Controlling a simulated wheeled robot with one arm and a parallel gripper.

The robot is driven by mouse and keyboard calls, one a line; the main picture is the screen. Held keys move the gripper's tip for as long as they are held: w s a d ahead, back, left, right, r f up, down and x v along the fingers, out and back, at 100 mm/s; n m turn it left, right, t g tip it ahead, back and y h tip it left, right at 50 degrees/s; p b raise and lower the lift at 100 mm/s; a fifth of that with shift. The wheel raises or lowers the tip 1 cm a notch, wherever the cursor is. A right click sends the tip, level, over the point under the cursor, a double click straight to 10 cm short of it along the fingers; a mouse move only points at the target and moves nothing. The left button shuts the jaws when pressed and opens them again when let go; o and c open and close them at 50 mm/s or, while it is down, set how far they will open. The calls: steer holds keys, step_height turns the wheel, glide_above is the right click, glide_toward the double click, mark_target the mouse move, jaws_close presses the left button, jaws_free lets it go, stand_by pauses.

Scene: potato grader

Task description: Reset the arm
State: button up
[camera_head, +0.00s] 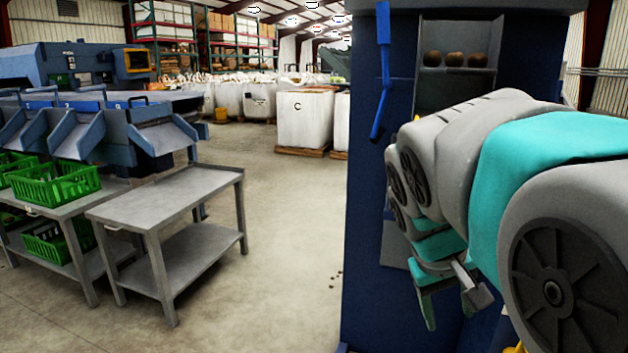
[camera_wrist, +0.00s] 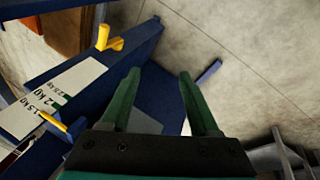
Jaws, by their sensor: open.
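My gripper (camera_wrist: 158,75) is open in the wrist view, with two green fingers spread apart and nothing between them. In the head view my arm reaches in from the right, in front of a tall blue machine (camera_head: 365,230). My gripper also shows there (camera_head: 455,295), low beside the machine, partly hidden by the arm. In the wrist view blue metal panels and yellow handles (camera_wrist: 117,44) lie beyond and left of the fingers, next to a white label with printed weights (camera_wrist: 55,97).
Dark potatoes (camera_head: 455,59) sit in the machine's upper opening, near a blue lever (camera_head: 383,75). A bare grey table (camera_head: 165,190) and green crates (camera_head: 55,184) stand at the left. White bulk bags (camera_head: 305,118) stand behind. The concrete floor between is mostly clear.

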steer(key=s+a+f+g+y, duration=0.2)
steer(key=s+f, duration=0.5)
steer(key=s, duration=0.3)
steer(key=s+a+f+g+y, duration=0.1)
steer(key=s+a+f, duration=0.2)
steer(key=s+f, duration=0.5)
steer(key=shift+s+a+m+g+y, duration=0.25)
steer(key=shift+s+m+g+y, duration=0.15)
steer(key=shift+s, duration=0.7)
